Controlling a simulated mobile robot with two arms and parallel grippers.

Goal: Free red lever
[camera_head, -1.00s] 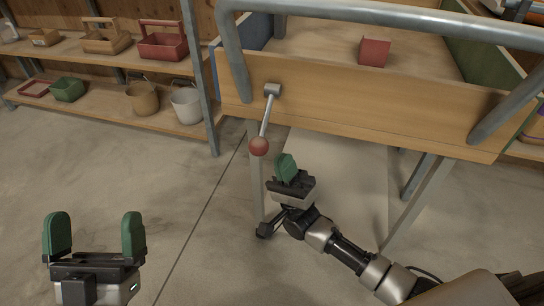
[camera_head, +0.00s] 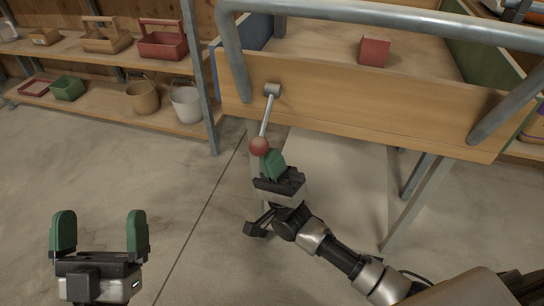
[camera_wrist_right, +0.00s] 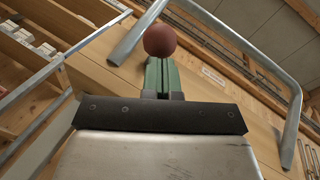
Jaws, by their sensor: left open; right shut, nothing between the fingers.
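The red lever is a grey metal rod with a red ball knob (camera_head: 259,146), hanging down from a mount on the wooden front panel of the feed mixer (camera_head: 350,108). My right gripper (camera_head: 272,163) is shut and empty, with its green fingertips just below and right of the knob. In the right wrist view the red knob (camera_wrist_right: 160,40) appears just beyond the tips of the closed green fingers (camera_wrist_right: 162,75). I cannot tell whether they touch. My left gripper (camera_head: 100,235) is open and empty at the lower left, over the floor and away from the lever.
A red block (camera_head: 374,51) lies in the mixer's tray. A thick grey rail (camera_head: 400,22) runs around the mixer's front. Shelves with baskets and buckets (camera_head: 186,103) stand at the left. The concrete floor between shelves and mixer is clear.

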